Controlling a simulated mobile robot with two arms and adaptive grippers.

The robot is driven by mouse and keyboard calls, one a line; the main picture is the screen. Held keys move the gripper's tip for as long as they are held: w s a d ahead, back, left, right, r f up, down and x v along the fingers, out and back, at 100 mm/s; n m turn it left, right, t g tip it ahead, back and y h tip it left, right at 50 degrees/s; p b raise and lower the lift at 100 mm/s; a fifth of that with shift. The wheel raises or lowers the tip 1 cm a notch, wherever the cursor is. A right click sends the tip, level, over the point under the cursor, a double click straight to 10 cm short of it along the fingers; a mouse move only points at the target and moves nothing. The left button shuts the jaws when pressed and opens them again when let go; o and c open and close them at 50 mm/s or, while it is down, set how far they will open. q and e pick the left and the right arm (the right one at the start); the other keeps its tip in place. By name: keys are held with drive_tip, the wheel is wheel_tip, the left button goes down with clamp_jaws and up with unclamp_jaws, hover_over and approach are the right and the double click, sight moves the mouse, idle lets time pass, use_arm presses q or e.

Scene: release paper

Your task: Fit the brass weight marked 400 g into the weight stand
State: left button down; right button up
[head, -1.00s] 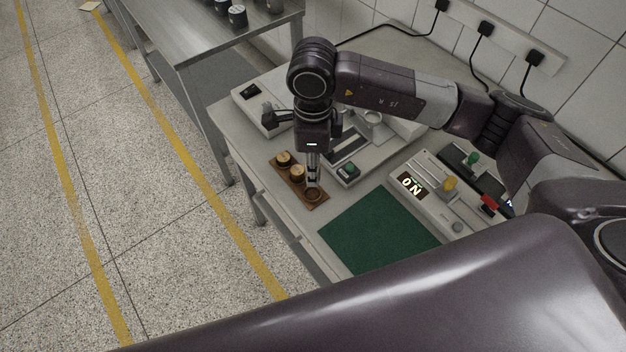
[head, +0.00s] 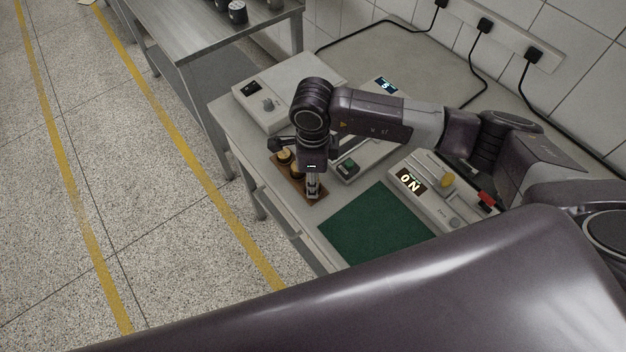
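The weight stand is a brown wooden board (head: 279,161) near the table's left edge. Two brass weights show on it, one at its far end (head: 284,155) and one beside it (head: 296,168), partly behind my gripper. Their markings are too small to read. My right gripper (head: 313,195), its arm coming in from the right, points down over the near end of the stand. Its fingers hide the round seat there. I cannot tell whether they are open or shut, or whether a weight is between them. My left gripper is not in view.
A green mat (head: 375,228) lies right of the stand. A device with a green button (head: 348,168) is close to the gripper. A panel with an "ON" display (head: 410,181) and coloured knobs stands further right. A grey box with a knob (head: 267,103) stands behind left.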

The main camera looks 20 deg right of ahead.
drive_tip(key=o, duration=0.5)
drive_tip(key=shift+c, duration=0.2)
drive_tip(key=shift+r+p, duration=0.15)
drive_tip(key=shift+p, duration=0.15)
drive_tip(key=shift+w+r, duration=0.1)
drive_tip(key=shift+r, duration=0.15)
wheel_tip(320, 180, up, 12)
drive_tip(key=b, duration=0.4)
drive_tip(key=shift+f, duration=0.25)
drive_tip(key=shift+f, duration=0.1)
